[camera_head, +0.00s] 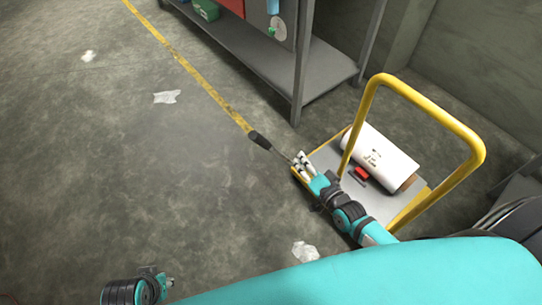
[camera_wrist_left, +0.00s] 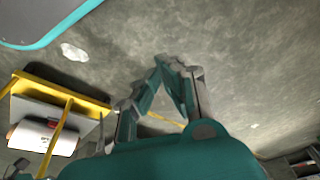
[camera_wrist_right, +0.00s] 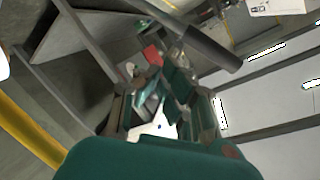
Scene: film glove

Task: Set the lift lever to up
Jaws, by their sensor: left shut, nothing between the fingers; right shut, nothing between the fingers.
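The lift lever (camera_head: 262,140) is a thin grey rod with a black grip, standing out at a slant beside the yellow-framed trolley (camera_head: 416,190). Its base is hidden behind my right gripper. My right gripper (camera_head: 303,161) is shut and empty near the lower part of the rod; I cannot tell whether it touches it. In the right wrist view the dark grip (camera_wrist_right: 205,45) crosses beyond the fingers (camera_wrist_right: 166,82). My left gripper (camera_head: 160,281) is low at the left, far from the lever; it shows shut in the left wrist view (camera_wrist_left: 178,66).
A white roll (camera_head: 378,155) and a small red object (camera_head: 362,173) lie on the trolley deck. A grey bench (camera_head: 310,75) stands behind it. The floor (camera_head: 130,170) at the left is open, with a yellow line and pale scraps.

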